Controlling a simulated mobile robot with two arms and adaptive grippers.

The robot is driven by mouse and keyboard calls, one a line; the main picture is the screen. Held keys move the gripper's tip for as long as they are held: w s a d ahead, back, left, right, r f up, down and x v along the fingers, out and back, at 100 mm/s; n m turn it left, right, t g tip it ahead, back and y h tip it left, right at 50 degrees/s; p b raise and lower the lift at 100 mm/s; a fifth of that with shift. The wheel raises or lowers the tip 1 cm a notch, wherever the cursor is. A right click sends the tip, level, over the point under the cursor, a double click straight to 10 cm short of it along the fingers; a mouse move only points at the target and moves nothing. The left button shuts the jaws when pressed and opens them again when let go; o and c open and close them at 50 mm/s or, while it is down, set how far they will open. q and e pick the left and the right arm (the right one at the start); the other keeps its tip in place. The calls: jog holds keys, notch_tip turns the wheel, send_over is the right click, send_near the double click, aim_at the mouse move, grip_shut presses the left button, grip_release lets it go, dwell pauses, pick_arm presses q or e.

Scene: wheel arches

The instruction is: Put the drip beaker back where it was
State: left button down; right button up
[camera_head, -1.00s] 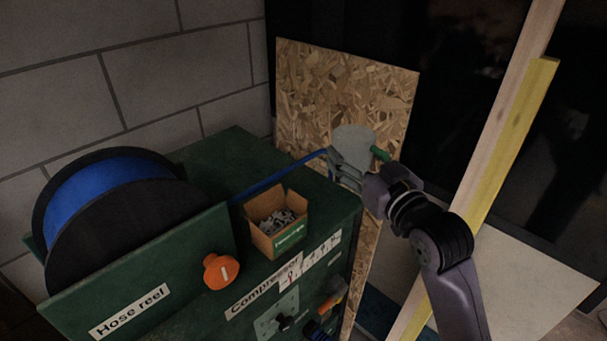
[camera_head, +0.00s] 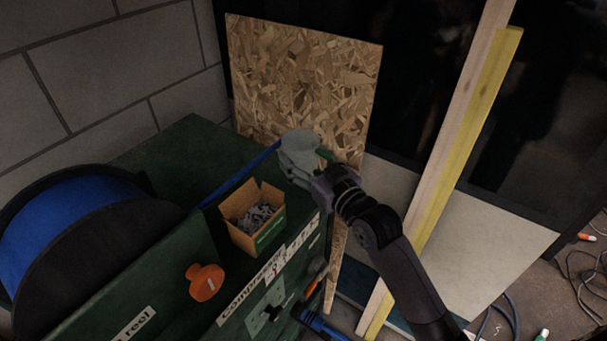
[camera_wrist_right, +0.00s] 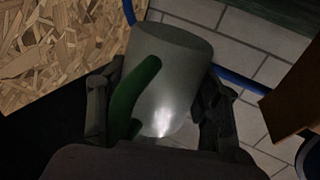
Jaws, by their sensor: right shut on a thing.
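The drip beaker (camera_head: 300,139) is a pale grey, translucent cup with a green handle. In the head view it is at the far right corner of the green cabinet, in front of the chipboard; whether it touches the cabinet top I cannot tell. My right gripper (camera_head: 299,165) is shut on the beaker, coming from the right. In the right wrist view the beaker (camera_wrist_right: 178,70) sits between the two dark fingers (camera_wrist_right: 160,110), its green handle (camera_wrist_right: 134,95) beside the left finger. My left gripper is not in view.
The green cabinet top (camera_head: 178,150) carries a cardboard box of small metal parts (camera_head: 253,218), close left of the gripper. A blue hose (camera_head: 240,177) runs from the reel (camera_head: 75,235) toward the beaker. An orange object (camera_head: 205,282) lies in front. Chipboard (camera_head: 300,85) leans behind.

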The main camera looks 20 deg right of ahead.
jog(key=shift+f, duration=0.75)
notch_tip(320, 180, down, 4)
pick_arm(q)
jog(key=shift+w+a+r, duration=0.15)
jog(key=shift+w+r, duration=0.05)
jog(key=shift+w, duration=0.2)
pick_arm(e)
jog(key=shift+f, duration=0.15)
jog(key=o, duration=1.3)
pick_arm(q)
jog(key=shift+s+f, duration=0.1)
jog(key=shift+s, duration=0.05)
